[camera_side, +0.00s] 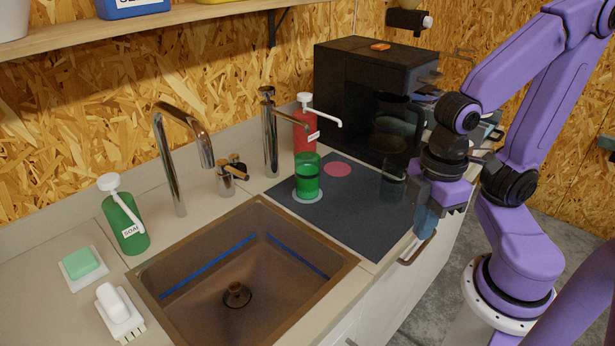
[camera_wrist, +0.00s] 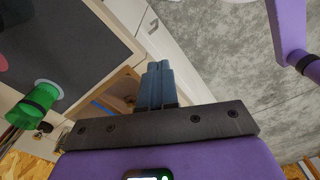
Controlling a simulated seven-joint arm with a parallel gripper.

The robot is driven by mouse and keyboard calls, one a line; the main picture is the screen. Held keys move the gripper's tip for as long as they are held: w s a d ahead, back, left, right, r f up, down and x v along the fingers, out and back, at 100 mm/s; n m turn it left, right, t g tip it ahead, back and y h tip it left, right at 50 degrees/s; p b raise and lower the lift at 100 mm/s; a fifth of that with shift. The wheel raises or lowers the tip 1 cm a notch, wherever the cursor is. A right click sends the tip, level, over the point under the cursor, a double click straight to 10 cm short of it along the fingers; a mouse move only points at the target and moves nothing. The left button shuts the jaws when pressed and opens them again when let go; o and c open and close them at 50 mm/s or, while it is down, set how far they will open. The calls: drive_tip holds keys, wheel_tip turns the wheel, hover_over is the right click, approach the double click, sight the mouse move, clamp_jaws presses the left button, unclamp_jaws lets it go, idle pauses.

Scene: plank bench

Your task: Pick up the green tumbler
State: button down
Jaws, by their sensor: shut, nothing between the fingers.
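The green tumbler (camera_side: 307,180), see-through with a dark band, stands upright on a pale round disc (camera_side: 297,198) on the dark mat (camera_side: 345,222), right of the sink. In the wrist view the tumbler (camera_wrist: 27,110) is at the left edge, well away from my fingers. My gripper (camera_side: 424,228) is shut and empty, its blue fingers pointing down near the counter's front edge, to the right of the tumbler. The closed fingers (camera_wrist: 158,68) also show in the wrist view.
A red pump bottle (camera_side: 305,134) and a metal tap (camera_side: 269,130) stand behind the tumbler. A black machine (camera_side: 350,90) is at the back right. The sink (camera_side: 180,262) lies left of the mat. A pink disc (camera_side: 337,169) lies on the mat.

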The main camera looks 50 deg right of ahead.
drive_tip(key=shift+c, duration=0.2)
unclamp_jaws()
idle(0.3)
